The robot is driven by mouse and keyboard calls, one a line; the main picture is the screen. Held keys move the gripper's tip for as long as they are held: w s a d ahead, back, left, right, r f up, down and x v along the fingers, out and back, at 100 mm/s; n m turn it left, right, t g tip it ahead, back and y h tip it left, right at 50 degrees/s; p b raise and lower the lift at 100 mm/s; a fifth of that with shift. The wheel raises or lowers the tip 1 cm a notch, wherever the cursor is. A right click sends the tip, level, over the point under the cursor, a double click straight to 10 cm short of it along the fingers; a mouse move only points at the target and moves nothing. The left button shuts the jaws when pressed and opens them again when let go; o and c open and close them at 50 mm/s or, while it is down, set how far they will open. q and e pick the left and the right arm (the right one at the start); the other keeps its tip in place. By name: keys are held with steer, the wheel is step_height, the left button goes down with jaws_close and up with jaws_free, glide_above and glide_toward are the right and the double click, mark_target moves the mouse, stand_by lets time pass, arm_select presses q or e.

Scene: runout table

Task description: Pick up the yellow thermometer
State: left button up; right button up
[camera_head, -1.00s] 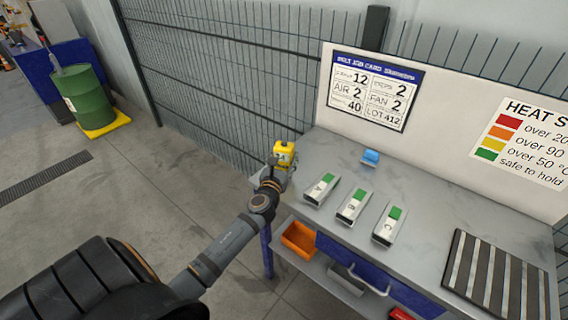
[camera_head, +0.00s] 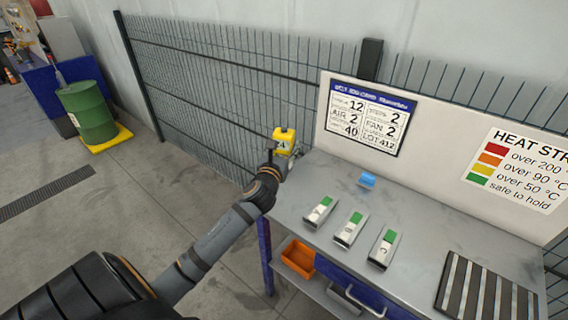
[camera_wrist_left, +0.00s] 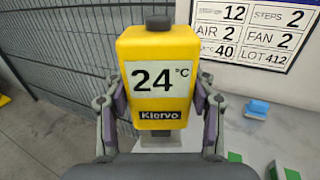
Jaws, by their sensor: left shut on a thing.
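The yellow thermometer (camera_head: 284,139) is upright in my left gripper (camera_head: 280,156), above the left end of the grey table (camera_head: 420,229). In the left wrist view the thermometer (camera_wrist_left: 159,106) fills the middle, its display reading 24 °C over the name Kiervo. The two fingers of my left gripper (camera_wrist_left: 160,112) press on its left and right sides. Its lower end is partly hidden behind the gripper body. My right gripper is not in view.
Three white-and-green blocks (camera_head: 350,230) marked with letters lie in a row on the table. A small blue item (camera_head: 367,180) sits behind them, and a striped rack (camera_head: 487,290) is at the right. A board (camera_head: 445,165) stands along the back. An orange bin (camera_head: 298,257) is below.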

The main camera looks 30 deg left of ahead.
arm_select(q)
step_height(320, 180, up, 13)
